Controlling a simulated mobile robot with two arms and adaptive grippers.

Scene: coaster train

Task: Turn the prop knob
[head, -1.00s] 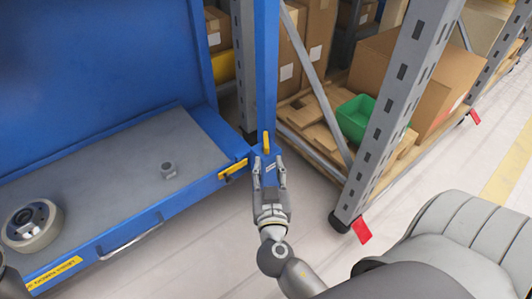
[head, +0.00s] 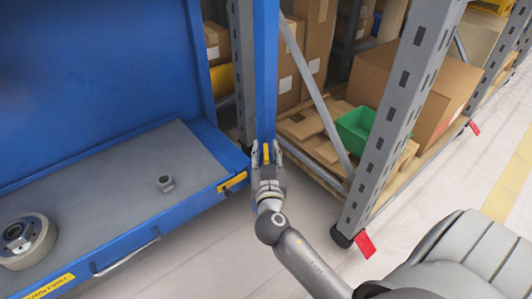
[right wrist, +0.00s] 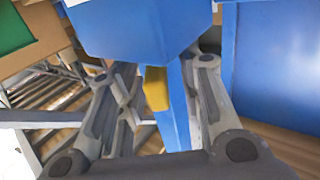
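The prop knob (head: 266,152) is a small yellow upright handle on the blue post at the right front corner of the blue bench. My right gripper (head: 267,152) is at the post, with one finger on each side of the knob. In the right wrist view the yellow knob (right wrist: 156,88) shows between the two spread fingers, with gaps on both sides. The right gripper is open; whether a finger touches the knob is not clear. My left gripper is not in view.
The blue bench has a grey top (head: 110,175) bearing a roller wheel (head: 28,243) and a small metal nut (head: 165,183). A yellow latch (head: 232,182) sits on its right edge. A grey rack upright (head: 400,115) and a green bin (head: 357,130) stand to the right.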

